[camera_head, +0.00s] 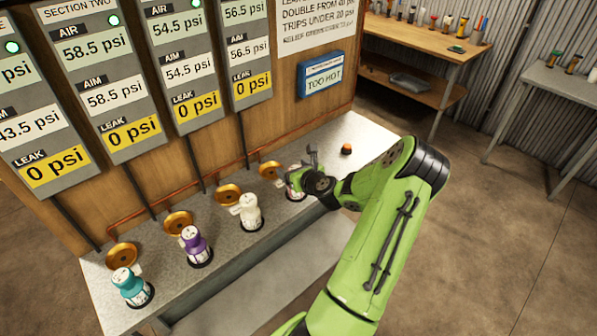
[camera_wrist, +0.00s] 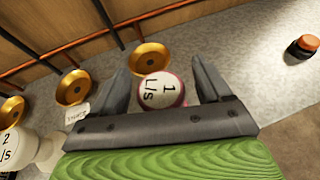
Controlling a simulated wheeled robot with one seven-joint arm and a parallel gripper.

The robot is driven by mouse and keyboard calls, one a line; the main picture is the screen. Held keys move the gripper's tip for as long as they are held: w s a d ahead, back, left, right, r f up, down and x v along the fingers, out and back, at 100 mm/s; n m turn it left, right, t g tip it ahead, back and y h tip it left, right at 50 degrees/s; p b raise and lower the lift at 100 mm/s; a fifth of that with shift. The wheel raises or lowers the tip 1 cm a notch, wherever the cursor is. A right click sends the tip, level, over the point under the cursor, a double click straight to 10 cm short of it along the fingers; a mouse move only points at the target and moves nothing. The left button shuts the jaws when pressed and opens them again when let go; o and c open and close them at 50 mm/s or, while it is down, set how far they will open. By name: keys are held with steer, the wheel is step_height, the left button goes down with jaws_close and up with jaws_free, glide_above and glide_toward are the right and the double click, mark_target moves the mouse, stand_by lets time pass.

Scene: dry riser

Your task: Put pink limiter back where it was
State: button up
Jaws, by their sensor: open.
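The pink limiter (camera_head: 297,195) stands at the right end of the row on the grey bench and is mostly hidden behind my gripper in the head view. In the wrist view its white top, marked "1 L/s", with a pink rim (camera_wrist: 161,91), lies between my fingers. My gripper (camera_wrist: 163,80) is open, with a finger on each side of the limiter; contact cannot be told. My gripper (camera_head: 308,172) also shows over the limiter in the head view. A brass cup (camera_head: 270,170) is just behind it. The limiter's base is hidden.
White (camera_head: 249,213), purple (camera_head: 195,246) and teal (camera_head: 131,287) limiters stand leftward along the bench (camera_head: 345,128), each near a brass cup. An orange-and-black knob (camera_head: 346,149) is at right. Gauge panels (camera_head: 185,70) read 0 psi leak. Shelves (camera_head: 425,40) stand behind.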

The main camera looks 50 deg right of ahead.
steer(key=v, duration=1.2)
steer(key=w+a+r+n+g+y, duration=0.2)
steer(key=w+a+n+y, duration=0.15)
steer(key=a+n, duration=0.75)
steer(key=w+a+r+n+g+y, duration=0.2)
steer(key=w+a+n+y, duration=0.15)
steer(key=a+n, duration=0.65)
steer(key=s+a+r+n+g, duration=0.1)
steer(key=s+a+r+n, duration=0.4)
steer(key=n, duration=0.5)
steer(key=s+a+r+n+g+h, duration=0.1)
steer(key=s+a+r+n, duration=0.4)
steer(key=s+a+n, duration=0.4)
steer(key=shift+s+a+r+n+p, duration=0.3)
steer(key=shift+s+a+n, duration=0.15)
steer(key=shift+n, duration=0.15)
